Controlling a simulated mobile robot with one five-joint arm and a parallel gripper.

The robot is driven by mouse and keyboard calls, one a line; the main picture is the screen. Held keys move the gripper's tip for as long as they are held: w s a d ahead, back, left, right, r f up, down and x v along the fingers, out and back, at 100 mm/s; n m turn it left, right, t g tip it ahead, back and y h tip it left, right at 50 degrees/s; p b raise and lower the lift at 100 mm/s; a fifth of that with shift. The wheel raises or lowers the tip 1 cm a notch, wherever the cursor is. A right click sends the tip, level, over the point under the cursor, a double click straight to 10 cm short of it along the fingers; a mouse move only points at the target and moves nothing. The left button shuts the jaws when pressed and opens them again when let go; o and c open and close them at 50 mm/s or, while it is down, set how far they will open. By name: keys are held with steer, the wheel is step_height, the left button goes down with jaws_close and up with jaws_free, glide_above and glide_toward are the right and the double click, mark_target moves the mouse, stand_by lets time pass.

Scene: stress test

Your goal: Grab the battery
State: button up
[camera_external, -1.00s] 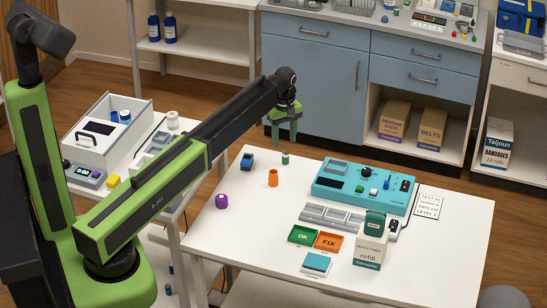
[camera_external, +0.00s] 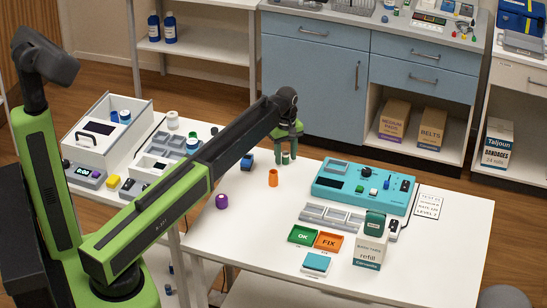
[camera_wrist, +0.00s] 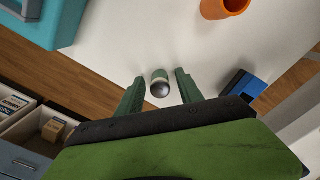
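The battery appears to be the small green cylinder with a silver-grey end (camera_wrist: 160,84), standing near the far edge of the white table. It also shows in the external view (camera_external: 286,158), partly hidden by the fingers. My gripper (camera_wrist: 158,85) is open, with one green finger on each side of the cylinder and a visible gap to each. In the external view my gripper (camera_external: 287,150) points down at the table with its fingertips around the cylinder.
An orange cup (camera_external: 273,178) stands close in front of the cylinder, and a dark blue block (camera_external: 247,162) is to its left. A purple object (camera_external: 222,201) lies further left. A teal device (camera_external: 345,194) stands to the right. The table's front left is clear.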

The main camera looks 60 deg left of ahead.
jaws_close()
